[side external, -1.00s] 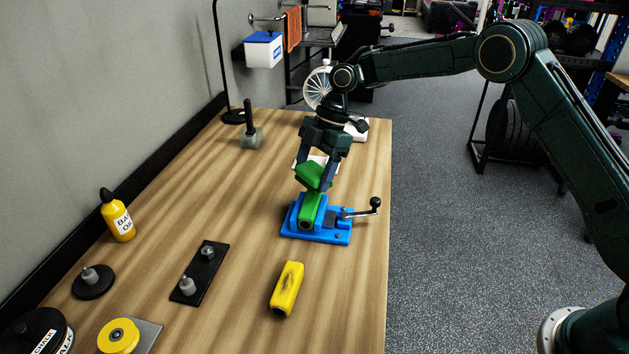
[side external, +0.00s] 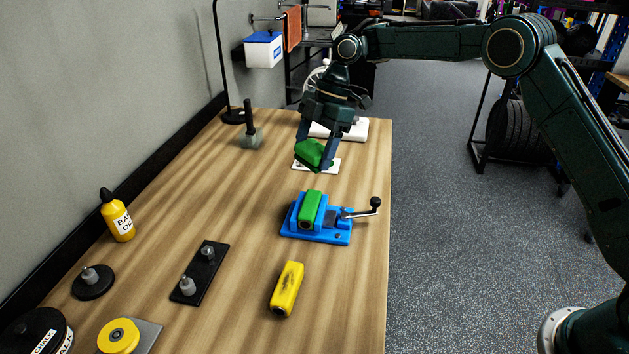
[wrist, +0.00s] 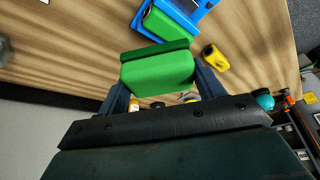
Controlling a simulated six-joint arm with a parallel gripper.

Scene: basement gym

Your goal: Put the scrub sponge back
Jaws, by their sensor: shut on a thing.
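My gripper (side external: 315,150) is shut on the green scrub sponge (side external: 311,153), with a finger on either side of it. In the wrist view the sponge (wrist: 157,70) has a lighter green body and a darker green layer along one edge. In the side view it is tilted and appears in front of or over a white flat card (side external: 331,166); whether it touches the card cannot be told. The blue vise (side external: 331,232) stands nearer the camera, with a green block (side external: 311,208) in its jaws.
A yellow block (side external: 287,289) lies in front of the vise. A black plate with two posts (side external: 205,268), a yellow bottle (side external: 119,220) and a grey block with a black handle (side external: 250,138) stand left. A white object (side external: 353,130) is behind the card. Bare wood lies between.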

